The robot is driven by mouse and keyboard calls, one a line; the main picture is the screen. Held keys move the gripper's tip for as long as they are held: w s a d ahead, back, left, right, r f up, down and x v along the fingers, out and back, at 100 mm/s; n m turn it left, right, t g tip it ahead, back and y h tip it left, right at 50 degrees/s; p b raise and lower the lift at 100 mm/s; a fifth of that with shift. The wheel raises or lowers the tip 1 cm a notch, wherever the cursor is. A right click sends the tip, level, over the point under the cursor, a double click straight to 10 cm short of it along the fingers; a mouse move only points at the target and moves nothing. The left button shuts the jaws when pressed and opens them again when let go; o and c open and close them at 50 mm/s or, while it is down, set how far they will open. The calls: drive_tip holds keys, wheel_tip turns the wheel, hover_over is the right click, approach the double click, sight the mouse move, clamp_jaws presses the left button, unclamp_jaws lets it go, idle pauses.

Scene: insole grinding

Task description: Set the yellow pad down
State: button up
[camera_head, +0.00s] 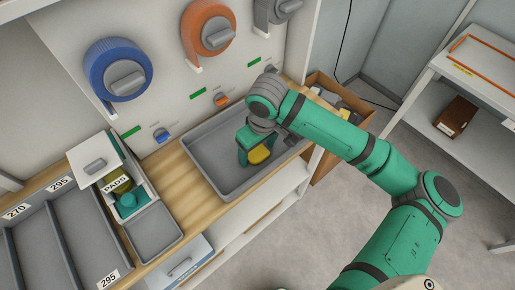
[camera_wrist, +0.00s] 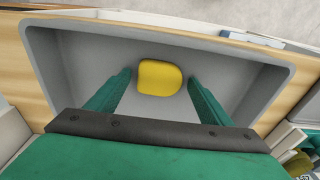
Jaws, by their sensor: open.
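The yellow pad (camera_head: 259,154) lies in the grey tray (camera_head: 213,171) on the wooden worktop. In the wrist view the yellow pad (camera_wrist: 159,78) shows flat, between and just beyond the two green fingers. My gripper (camera_head: 249,155) is over the tray, its fingers pointing down. In the wrist view my gripper (camera_wrist: 160,88) is open, with a gap between each finger and the pad. The pad looks to rest on the tray floor, though its underside is hidden.
A box marked PADS (camera_head: 130,189) with its lid (camera_head: 95,160) stands left of the tray. Compartments (camera_head: 77,222) labelled 270 and 295 lie at the far left. Blue (camera_head: 118,70) and orange (camera_head: 209,27) wheels are above the tray. A cardboard box (camera_head: 352,103) stands to the right.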

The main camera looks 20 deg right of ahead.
sight(261, 156)
drive_tip(key=shift+r, duration=0.1)
wheel_tip(261, 156, up, 12)
drive_tip(key=s, duration=0.1)
drive_tip(key=shift+s+d, duration=0.15)
drive_tip(key=shift+d, duration=0.1)
idle(0.6)
